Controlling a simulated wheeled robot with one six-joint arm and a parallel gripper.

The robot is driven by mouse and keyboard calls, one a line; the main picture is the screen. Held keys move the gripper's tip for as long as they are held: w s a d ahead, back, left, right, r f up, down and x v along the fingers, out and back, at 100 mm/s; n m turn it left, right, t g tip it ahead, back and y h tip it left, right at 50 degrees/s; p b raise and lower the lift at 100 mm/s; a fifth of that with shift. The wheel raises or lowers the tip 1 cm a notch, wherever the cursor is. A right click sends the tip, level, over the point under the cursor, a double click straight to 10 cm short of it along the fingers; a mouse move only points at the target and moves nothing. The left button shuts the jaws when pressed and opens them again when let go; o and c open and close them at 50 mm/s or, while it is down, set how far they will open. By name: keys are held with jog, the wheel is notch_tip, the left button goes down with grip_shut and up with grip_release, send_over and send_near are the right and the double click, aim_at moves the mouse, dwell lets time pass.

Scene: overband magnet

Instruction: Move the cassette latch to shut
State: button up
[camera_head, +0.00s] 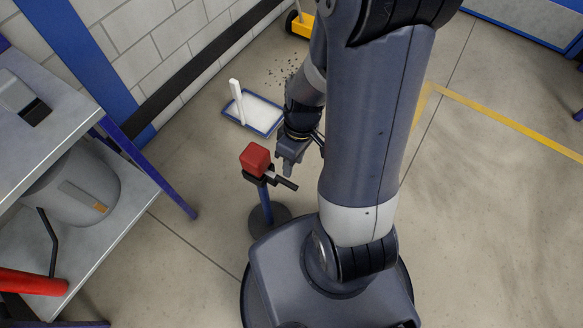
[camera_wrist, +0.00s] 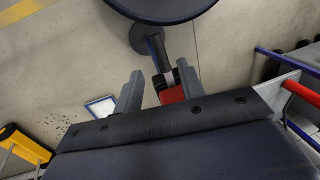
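A red block (camera_head: 255,158) sits in a dark bracket on top of a blue post with a round dark foot (camera_head: 268,218). A short dark lever (camera_head: 284,183), which looks like the cassette latch, sticks out from the bracket to the right. My gripper (camera_head: 289,166) points down just above and beside this lever. In the wrist view the two grey fingers of my gripper (camera_wrist: 160,68) are spread apart. Part of the red block (camera_wrist: 173,95) and the post top show between them, partly hidden by the gripper body. I cannot tell whether a finger touches the lever.
A shallow blue-rimmed tray (camera_head: 262,130) with a white upright piece lies on the floor behind the stand, with dark bits scattered nearby. A grey shelf unit (camera_head: 112,232) with a blue frame stands at the left. A yellow item (camera_head: 302,24) is at the back.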

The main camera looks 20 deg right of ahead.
aim_at(290, 183)
jog(key=r, duration=0.3)
jog(key=shift+w+d, duration=0.15)
jog(key=shift+d, duration=0.1)
dwell(0.4)
jog(key=f+b, duration=0.1)
jog(key=f, duration=0.2)
jog(key=s+a+f+b, duration=0.1)
jog(key=f, duration=0.3)
jog(key=f+b, duration=0.1)
jog(key=f, duration=0.2)
jog(key=shift+s+a+f, duration=0.15)
jog(key=shift+a+f, duration=0.15)
